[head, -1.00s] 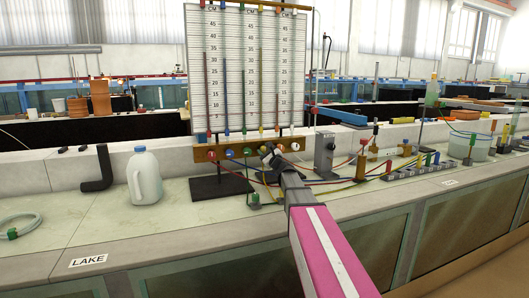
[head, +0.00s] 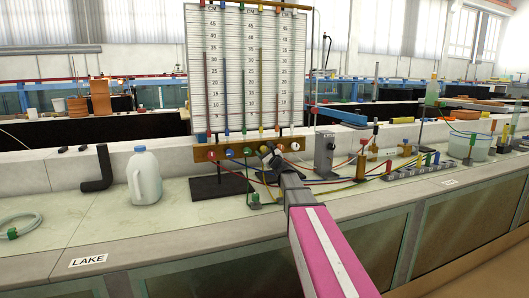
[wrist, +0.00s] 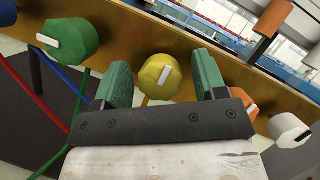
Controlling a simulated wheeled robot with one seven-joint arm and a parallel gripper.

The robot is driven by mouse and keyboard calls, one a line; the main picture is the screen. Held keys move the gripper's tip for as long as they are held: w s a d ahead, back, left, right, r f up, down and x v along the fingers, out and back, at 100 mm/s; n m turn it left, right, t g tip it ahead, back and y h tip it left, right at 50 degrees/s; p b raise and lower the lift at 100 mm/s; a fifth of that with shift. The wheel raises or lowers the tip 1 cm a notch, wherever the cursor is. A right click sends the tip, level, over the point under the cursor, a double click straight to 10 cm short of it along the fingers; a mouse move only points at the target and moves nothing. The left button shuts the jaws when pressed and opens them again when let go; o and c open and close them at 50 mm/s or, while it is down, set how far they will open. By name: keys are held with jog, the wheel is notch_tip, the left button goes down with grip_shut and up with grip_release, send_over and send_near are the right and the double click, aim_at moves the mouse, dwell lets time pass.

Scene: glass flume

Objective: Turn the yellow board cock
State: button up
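The yellow board cock (wrist: 160,76) is a round yellow knob with a small white bar on its face, mounted on the brass-coloured rail. In the wrist view it sits between and just beyond the green fingertips of my gripper (wrist: 162,82). The fingers are apart, one on each side, with a gap to the knob visible on both sides. The white bar is tilted.
A green cock (wrist: 72,42) is left of the yellow one; an orange cock (wrist: 243,102) and a white cock (wrist: 287,130) are right. Coloured tubes hang below the rail. A white jug (head: 144,178) and a black elbow pipe (head: 98,170) stand left on the bench.

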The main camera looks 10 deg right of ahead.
jog(key=shift+s, duration=0.1)
jog(key=v, duration=1)
jog(key=shift+s+d, duration=0.2)
jog(key=shift+s, duration=0.1)
jog(key=shift+f, duration=0.1)
